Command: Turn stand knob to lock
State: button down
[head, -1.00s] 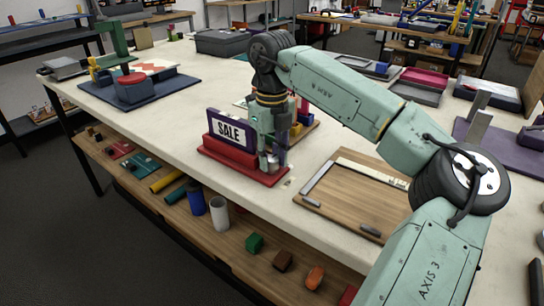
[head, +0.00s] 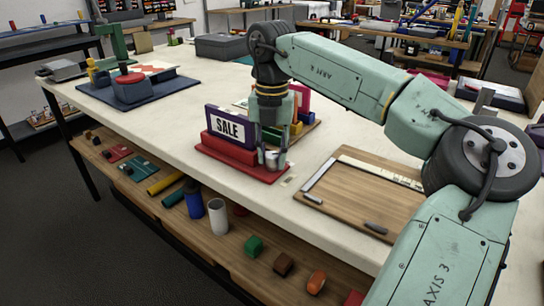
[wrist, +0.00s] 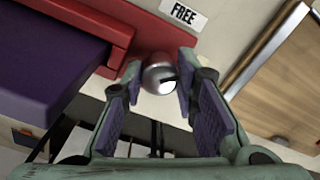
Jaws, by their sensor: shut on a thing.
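A red stand (head: 245,163) holds an upright purple-framed sign reading "SALE" (head: 227,128) near the front edge of the workbench. A round silver knob (wrist: 157,77) with a black mark sits at the stand's right end; it also shows in the head view (head: 272,160). My gripper (head: 274,157) points down over that end. In the wrist view, its purple-padded fingers (wrist: 160,82) stand on both sides of the knob and are shut on it. A white "FREE" label (wrist: 184,13) lies beyond the knob. No lock label is readable.
A wooden board (head: 355,200) with metal strips lies right of the stand. Colored blocks stand close behind my gripper. A blue base with a red-topped device (head: 131,78) is at the far left. Bare benchtop (head: 165,120) lies between. A lower shelf holds tubes and blocks.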

aim_at(272, 154)
jog(key=m+b, duration=0.1)
jog(key=m, duration=0.3)
jog(key=shift+m, duration=0.3)
jog(key=shift+m+b, duration=0.4)
jog(key=shift+m, duration=1.5)
jog(key=c, duration=1.3)
grip_release()
jog(key=shift+r, duration=0.1)
jog(key=shift+r, duration=3.9)
